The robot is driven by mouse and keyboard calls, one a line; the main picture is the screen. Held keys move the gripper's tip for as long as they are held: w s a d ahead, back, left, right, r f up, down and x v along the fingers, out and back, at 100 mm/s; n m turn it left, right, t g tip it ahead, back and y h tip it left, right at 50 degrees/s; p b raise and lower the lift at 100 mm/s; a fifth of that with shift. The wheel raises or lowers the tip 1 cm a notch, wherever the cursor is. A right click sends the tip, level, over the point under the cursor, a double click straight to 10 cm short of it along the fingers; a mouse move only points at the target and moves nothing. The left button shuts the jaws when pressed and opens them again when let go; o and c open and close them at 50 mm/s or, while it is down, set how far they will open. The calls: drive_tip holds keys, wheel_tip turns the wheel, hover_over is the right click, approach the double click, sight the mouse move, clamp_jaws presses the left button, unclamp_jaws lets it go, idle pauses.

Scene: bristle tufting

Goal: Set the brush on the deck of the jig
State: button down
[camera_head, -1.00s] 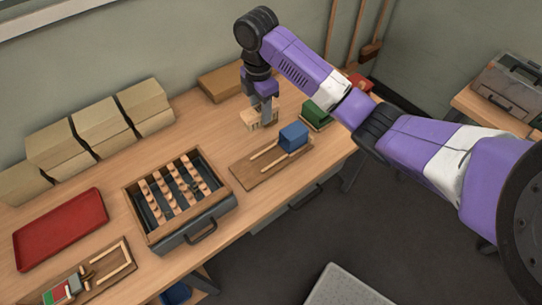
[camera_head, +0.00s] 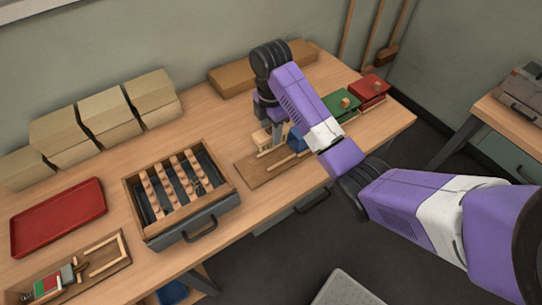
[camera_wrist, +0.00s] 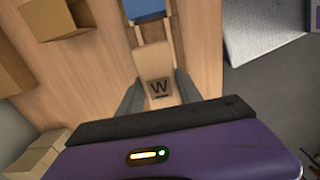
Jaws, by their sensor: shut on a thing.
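My gripper (camera_head: 272,132) is shut on a pale wooden brush (camera_head: 261,139) and holds it at the back edge of the jig. The jig is a brown wooden board (camera_head: 258,177) with light rails and a blue block (camera_head: 297,141) at its right end, partly hidden by my arm. In the wrist view, the brush (camera_wrist: 154,62) sits between my fingers (camera_wrist: 158,92) with a dark letter W on its top. The blue block (camera_wrist: 145,8) shows beyond it at the top edge. I cannot tell whether the brush touches the deck.
A tray of peg rows (camera_head: 149,236) stands left of the jig. A red tray (camera_head: 58,218) and another board with rails (camera_head: 118,262) lie further left. Green (camera_head: 340,107) and red (camera_head: 373,86) pads lie to the right. Boxes (camera_head: 105,110) line the wall.

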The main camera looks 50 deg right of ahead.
sight(271, 140)
wheel_tip(271, 140, down, 4)
drive_tip(key=shift+b, duration=0.8)
drive_tip(key=shift+f+p, duration=0.35)
drive_tip(key=shift+f, duration=2.4)
drive_tip(key=shift+f, duration=0.1)
drive_tip(key=c, duration=0.8)
unclamp_jaws()
drive_tip(key=shift+f, duration=0.1)
wheel_tip(271, 140, up, 11)
drive_tip(key=p, duration=0.3)
drive_tip(key=shift+f, duration=0.1)
drive_tip(key=shift+r+p, duration=0.7)
drive_tip(key=shift+r, duration=0.1)
